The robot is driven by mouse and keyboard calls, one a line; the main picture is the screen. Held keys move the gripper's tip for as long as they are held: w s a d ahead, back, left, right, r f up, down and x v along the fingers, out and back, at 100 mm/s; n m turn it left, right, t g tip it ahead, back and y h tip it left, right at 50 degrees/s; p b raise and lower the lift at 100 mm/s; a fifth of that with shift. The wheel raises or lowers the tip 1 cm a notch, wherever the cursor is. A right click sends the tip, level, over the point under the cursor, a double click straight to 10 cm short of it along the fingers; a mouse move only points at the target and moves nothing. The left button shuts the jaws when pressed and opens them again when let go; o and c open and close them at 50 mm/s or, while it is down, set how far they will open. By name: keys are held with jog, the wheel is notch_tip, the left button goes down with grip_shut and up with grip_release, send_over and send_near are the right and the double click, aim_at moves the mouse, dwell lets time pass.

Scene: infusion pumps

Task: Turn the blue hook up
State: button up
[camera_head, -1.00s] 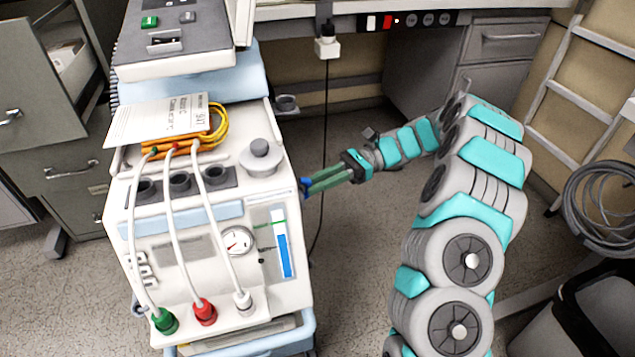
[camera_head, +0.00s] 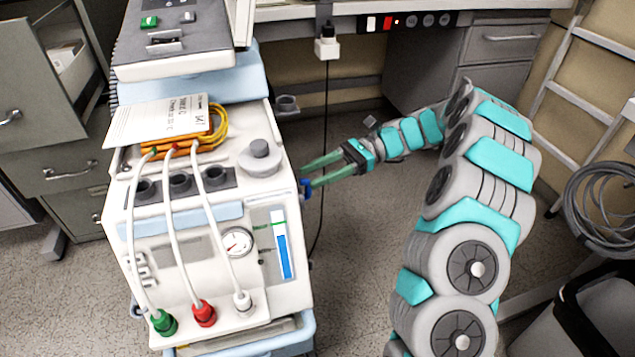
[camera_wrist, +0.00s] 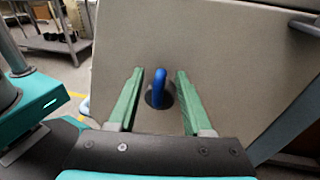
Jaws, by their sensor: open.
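The blue hook (camera_wrist: 160,86) sits on a dark round base on the pump's flat side panel (camera_wrist: 220,50), and in the wrist view it points upward. In the head view the blue hook (camera_head: 306,188) shows small at the right side of the white pump machine (camera_head: 180,250). My gripper (camera_wrist: 159,84) is open, with its two green fingers on either side of the hook and gaps on both sides. In the head view my gripper (camera_head: 306,177) reaches the machine's right side from the right.
A grey knob (camera_head: 260,155), a gauge (camera_head: 237,241) and white tubes are on the machine. A black cable (camera_head: 325,130) hangs behind my gripper. A drawer cabinet (camera_head: 50,140) stands left. Floor is clear between the machine and my arm.

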jog(key=s+d+r+b, duration=0.2)
jog(key=s+d, duration=0.1)
jog(key=s, duration=1.2)
jog(key=shift+s, duration=0.4)
jog(key=w+d+f+t+y+b, duration=0.1)
jog(key=w+d+f+t+b, duration=0.1)
jog(key=w+t+b, duration=0.35)
jog(key=w+d+f+t+y+b, duration=0.2)
jog(key=w+b, duration=0.4)
jog(key=w, duration=0.2)
jog(key=a, duration=0.7)
jog(key=shift+b, duration=0.45)
jog(key=shift+s+a+f+g, duration=0.1)
jog(key=shift+g, duration=0.15)
grip_shut()
